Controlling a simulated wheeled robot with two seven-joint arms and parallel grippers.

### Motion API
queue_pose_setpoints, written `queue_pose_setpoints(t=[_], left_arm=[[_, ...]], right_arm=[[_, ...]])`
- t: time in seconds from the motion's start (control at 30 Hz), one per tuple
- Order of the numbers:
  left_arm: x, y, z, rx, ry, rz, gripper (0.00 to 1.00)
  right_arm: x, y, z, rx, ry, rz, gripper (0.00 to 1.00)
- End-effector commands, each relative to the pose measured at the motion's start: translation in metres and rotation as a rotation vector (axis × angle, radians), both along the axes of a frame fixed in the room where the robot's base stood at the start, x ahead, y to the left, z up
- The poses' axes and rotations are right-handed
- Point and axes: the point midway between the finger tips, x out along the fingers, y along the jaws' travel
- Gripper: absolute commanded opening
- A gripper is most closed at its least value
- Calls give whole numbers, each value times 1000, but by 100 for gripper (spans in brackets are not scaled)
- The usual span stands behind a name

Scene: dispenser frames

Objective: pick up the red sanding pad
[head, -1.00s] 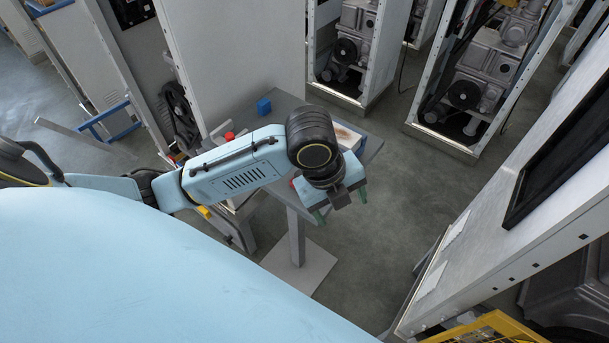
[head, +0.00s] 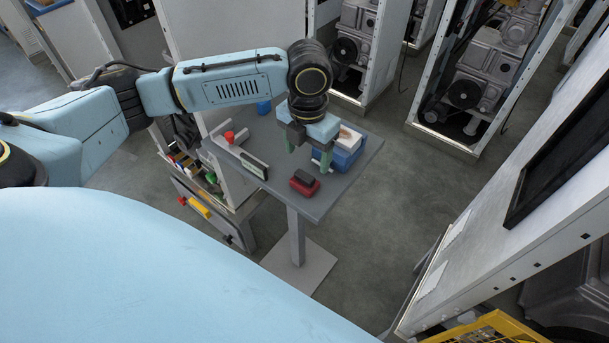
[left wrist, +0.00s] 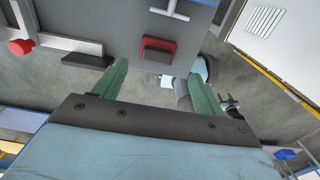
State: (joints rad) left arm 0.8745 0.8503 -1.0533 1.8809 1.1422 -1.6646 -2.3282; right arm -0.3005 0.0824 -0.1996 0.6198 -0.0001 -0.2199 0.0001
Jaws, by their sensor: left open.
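The red sanding pad (head: 304,184) lies on the small grey table, near its front edge, with a dark block on top. It also shows in the left wrist view (left wrist: 158,53), ahead of and between my fingers. My left gripper (head: 308,156) has green fingers, spread apart and empty. In the head view it hangs over the table, just behind the pad. In the left wrist view its fingers (left wrist: 160,82) stand to either side, short of the pad. My right gripper is not in view.
The grey table (head: 335,196) also bears a blue box with a pale top (head: 345,150), a blue cup (head: 263,107), a red knob (head: 229,136) and a grey bar with a dark front (head: 254,165). Cabinets with machines stand behind. Table space right of the pad is clear.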

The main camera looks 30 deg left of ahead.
Motion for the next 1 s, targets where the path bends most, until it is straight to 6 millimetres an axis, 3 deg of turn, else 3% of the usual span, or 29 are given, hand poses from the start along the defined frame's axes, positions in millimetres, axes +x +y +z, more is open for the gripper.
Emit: queue_pose_setpoints(t=[0.27, 0.53, 0.83, 1.0], left_arm=[[-2, 1, -23, 0, 1, 1, 71], [-5, 4, -61, -1, 0, 0, 71], [-5, 4, -66, 0, -3, 0, 71], [-5, 4, -66, 0, -3, 0, 50]], right_arm=[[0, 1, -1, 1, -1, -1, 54], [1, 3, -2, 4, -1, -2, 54], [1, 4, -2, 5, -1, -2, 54], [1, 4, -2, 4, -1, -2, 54]])
